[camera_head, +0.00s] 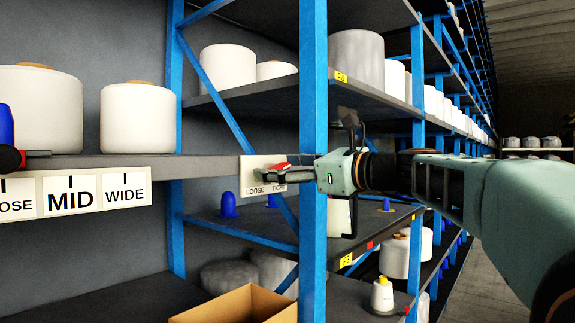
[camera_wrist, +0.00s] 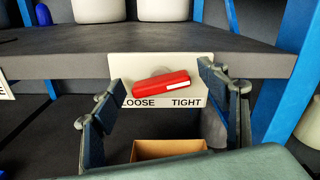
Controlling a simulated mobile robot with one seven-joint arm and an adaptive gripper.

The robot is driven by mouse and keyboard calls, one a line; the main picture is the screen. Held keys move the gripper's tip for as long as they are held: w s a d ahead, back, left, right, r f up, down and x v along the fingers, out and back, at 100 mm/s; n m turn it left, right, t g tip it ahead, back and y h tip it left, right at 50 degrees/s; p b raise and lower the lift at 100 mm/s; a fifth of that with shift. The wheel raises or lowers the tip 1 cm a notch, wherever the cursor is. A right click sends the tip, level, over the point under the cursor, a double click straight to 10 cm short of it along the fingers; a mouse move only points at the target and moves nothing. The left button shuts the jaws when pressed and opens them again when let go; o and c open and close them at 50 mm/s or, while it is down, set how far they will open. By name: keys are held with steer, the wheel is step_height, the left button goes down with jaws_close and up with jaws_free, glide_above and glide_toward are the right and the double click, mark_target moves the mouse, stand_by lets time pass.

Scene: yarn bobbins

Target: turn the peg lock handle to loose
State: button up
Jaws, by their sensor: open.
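The peg lock handle (camera_wrist: 162,93) is a red bar on a white plate (camera_wrist: 125,68) fixed to the shelf edge. The plate reads LOOSE at left and TIGHT at right. The bar lies nearly level, its right end a little higher, with a white mark at that end on the TIGHT side. My gripper (camera_wrist: 162,78) is open, with one finger to each side of the bar. In the head view my gripper (camera_head: 272,174) is in front of the plate (camera_head: 250,162) and partly hides the red handle (camera_head: 279,167). Contact cannot be told.
A blue upright (camera_head: 313,120) stands close beside my gripper. White bobbins (camera_head: 138,118) stand on the shelf above. An open cardboard box (camera_head: 235,303) is below. Another plate marked MID and WIDE (camera_head: 97,195) is at left.

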steer(key=shift+w+a, duration=0.2)
steer(key=shift+a, duration=0.15)
steer(key=shift+c, duration=0.4)
steer(key=c, duration=1.1)
